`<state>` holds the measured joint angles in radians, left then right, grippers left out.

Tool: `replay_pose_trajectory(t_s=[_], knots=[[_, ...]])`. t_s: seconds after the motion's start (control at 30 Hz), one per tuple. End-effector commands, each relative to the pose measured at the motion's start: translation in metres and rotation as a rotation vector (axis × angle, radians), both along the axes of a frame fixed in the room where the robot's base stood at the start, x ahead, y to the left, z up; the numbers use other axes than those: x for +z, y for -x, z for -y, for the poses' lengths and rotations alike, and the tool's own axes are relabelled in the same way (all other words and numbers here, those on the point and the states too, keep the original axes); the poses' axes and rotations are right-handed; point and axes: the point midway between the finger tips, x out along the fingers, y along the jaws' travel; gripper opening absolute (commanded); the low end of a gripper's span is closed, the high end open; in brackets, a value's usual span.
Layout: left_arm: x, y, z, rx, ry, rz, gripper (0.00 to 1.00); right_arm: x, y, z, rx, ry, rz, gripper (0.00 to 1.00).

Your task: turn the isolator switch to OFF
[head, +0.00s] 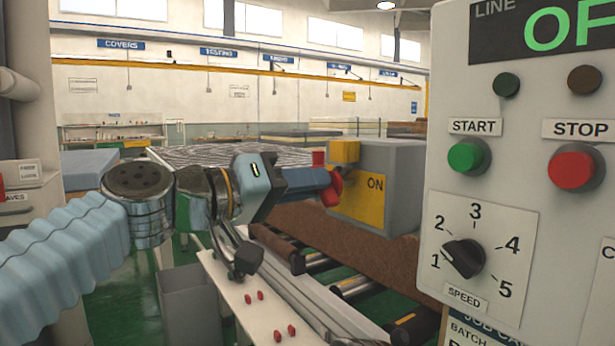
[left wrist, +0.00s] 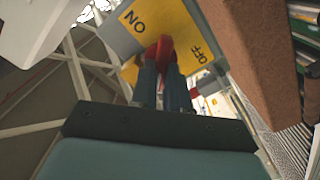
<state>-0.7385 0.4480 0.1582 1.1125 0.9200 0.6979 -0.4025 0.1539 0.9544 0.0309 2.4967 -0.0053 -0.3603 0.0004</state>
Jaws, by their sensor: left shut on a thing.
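The isolator switch is a grey box (head: 402,170) with a yellow plate (head: 368,203) marked ON, right of centre in the head view. In the left wrist view its yellow plate (left wrist: 183,22) shows both ON and OFF. Its red handle (head: 332,192) sticks out on the near left side. My left gripper (head: 322,181) is shut on the red handle, which shows between the fingers in the left wrist view (left wrist: 165,50). The fingers hide part of the handle, so I cannot tell exactly which mark it points at. My right gripper is not in view.
A grey control panel (head: 415,262) with START and STOP buttons and a speed knob (head: 463,258) stands close on the right.

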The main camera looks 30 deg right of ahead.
Motion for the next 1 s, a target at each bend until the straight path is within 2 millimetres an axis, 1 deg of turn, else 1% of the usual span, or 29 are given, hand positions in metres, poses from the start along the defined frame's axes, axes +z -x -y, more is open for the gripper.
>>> replay_pose_trajectory(t_s=[0.03,0.2,0.6,0.8,1.0], knots=[[0.0014,-0.0013,-0.0007,0.003,0.004,-0.044,0.00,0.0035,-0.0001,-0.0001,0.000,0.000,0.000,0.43],[0.0003,-0.0016,-0.0006,0.001,0.016,-0.204,0.00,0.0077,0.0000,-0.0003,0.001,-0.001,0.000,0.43],[-0.0029,-0.0028,-0.0006,0.002,0.045,-0.568,0.00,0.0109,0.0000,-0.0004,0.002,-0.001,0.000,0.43],[-0.0041,-0.0029,-0.0005,0.002,0.056,-0.709,0.00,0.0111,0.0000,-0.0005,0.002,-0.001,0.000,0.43],[-0.0050,-0.0031,-0.0005,0.002,0.063,-0.803,0.00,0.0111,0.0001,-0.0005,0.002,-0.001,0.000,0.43]])
